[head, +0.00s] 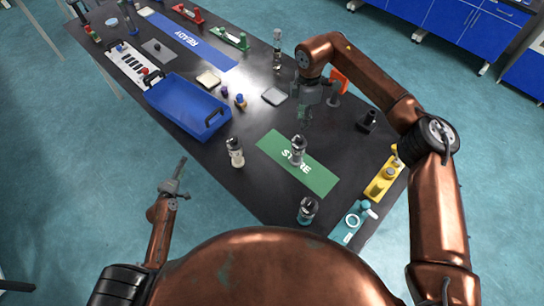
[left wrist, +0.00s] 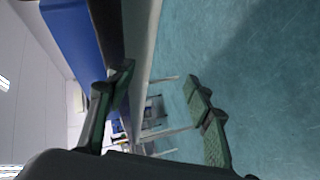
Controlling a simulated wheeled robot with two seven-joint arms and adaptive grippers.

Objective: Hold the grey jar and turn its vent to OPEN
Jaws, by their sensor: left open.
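A jar that looks grey (head: 299,150), with a dark top, stands upright on the green STORE mat (head: 322,180). Its vent marking is too small to read. My left gripper (head: 181,172) is off the table's near-left edge, away from the jars. In the left wrist view its fingers (left wrist: 160,80) are spread with nothing between them. My right gripper (head: 305,118) points down over the table just behind the grey jar, seemingly apart from it. Its fingertips are too small and dark to tell their state.
A cream jar (head: 236,152) stands left of the mat and a teal jar (head: 307,211) near the front edge. A blue tray (head: 182,109) lies to the left. A yellow device (head: 384,178) and a teal fixture (head: 352,224) are at right. Floor surrounds my left gripper.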

